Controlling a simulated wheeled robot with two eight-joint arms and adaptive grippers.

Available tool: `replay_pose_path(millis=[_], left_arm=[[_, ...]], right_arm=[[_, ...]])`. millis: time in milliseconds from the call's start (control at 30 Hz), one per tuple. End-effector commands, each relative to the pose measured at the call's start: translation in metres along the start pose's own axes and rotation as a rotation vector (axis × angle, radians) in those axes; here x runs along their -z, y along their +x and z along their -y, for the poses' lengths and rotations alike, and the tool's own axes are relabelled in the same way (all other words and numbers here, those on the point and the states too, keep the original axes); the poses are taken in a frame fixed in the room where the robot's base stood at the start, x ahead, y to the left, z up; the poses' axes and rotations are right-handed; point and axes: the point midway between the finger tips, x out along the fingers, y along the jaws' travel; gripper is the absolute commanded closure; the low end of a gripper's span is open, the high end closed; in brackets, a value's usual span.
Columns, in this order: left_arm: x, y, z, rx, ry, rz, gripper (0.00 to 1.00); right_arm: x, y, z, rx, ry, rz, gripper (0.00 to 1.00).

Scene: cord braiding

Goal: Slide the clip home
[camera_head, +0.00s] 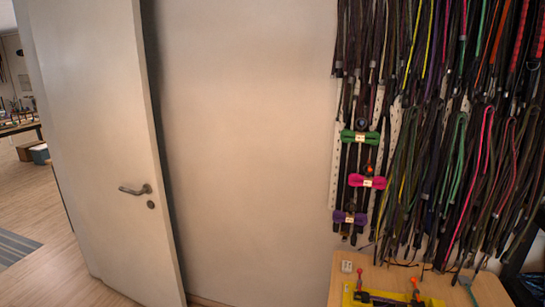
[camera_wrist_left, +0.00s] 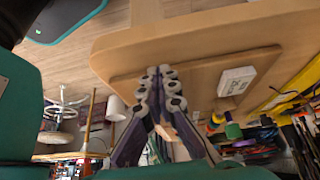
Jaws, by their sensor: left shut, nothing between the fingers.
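My left gripper (camera_wrist_left: 166,78) shows in the left wrist view with its fingertips together and nothing between them. It is in front of the wooden table (camera_wrist_left: 130,50); whether it touches the table cannot be told. A yellow piece (camera_wrist_left: 298,88) shows on the table at the right of that view, and a yellow board (camera_head: 380,300) with small red and orange parts is cut off at the bottom of the head view. I cannot make out which part is the clip. My right gripper is in neither view.
A small white block (camera_head: 347,266) lies on the table (camera_head: 484,290); it also shows in the left wrist view (camera_wrist_left: 237,80). Many cords (camera_head: 440,140) hang on the wall behind, with green, pink and purple bow-shaped bundles. A door (camera_head: 105,130) stands ajar at left; floor there is clear.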

Motion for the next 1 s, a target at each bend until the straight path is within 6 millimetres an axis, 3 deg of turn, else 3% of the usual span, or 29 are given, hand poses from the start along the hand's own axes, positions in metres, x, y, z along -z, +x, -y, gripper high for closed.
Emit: replay_pose_path(millis=[1000], left_arm=[[0.020,0.011,0.000,0.000,0.001,0.000,1.00]], right_arm=[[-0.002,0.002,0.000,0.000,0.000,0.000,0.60]])
